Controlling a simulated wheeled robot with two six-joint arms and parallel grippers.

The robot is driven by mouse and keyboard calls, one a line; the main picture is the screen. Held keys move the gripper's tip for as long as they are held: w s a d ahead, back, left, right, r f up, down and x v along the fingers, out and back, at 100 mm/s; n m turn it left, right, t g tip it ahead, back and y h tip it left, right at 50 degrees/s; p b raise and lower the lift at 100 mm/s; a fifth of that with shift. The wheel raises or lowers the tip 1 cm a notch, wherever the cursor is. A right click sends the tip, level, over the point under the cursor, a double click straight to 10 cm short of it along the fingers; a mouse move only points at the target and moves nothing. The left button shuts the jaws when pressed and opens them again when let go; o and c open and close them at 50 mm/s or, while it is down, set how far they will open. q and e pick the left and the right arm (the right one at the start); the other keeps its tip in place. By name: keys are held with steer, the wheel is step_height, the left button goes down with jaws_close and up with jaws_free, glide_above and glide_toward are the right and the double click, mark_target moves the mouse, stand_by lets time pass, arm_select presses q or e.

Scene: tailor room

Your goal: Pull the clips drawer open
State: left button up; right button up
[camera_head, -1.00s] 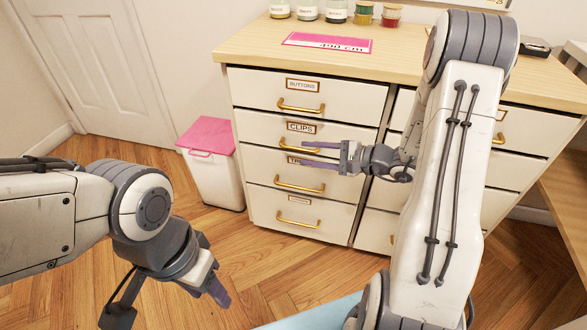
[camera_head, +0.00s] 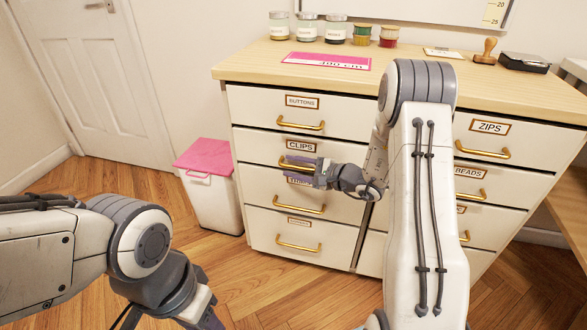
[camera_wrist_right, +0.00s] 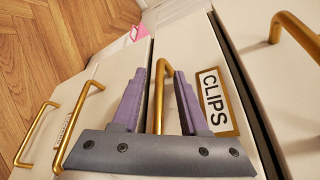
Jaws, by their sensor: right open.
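The clips drawer (camera_head: 262,149) is the white second drawer from the top in the left column and looks flush with its neighbours. Its CLIPS label also shows in the right wrist view (camera_wrist_right: 217,102). My right gripper (camera_head: 300,164) is open in front of this drawer, at its gold handle (camera_wrist_right: 161,85). In the right wrist view the handle shows between the two purple fingers, which are apart; I cannot tell whether they touch it. In the head view the gripper hides part of the handle. My left gripper (camera_head: 208,312) is low at the left, away from the drawers, its jaws unclear.
The buttons drawer (camera_head: 352,112) is directly above, and more gold-handled drawers lie below. A white bin with a pink lid (camera_head: 204,154) stands left of the cabinet. Jars and a pink card (camera_head: 326,61) are on the wooden top. The floor in front is clear.

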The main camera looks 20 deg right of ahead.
jaws_close()
stand_by(1.4)
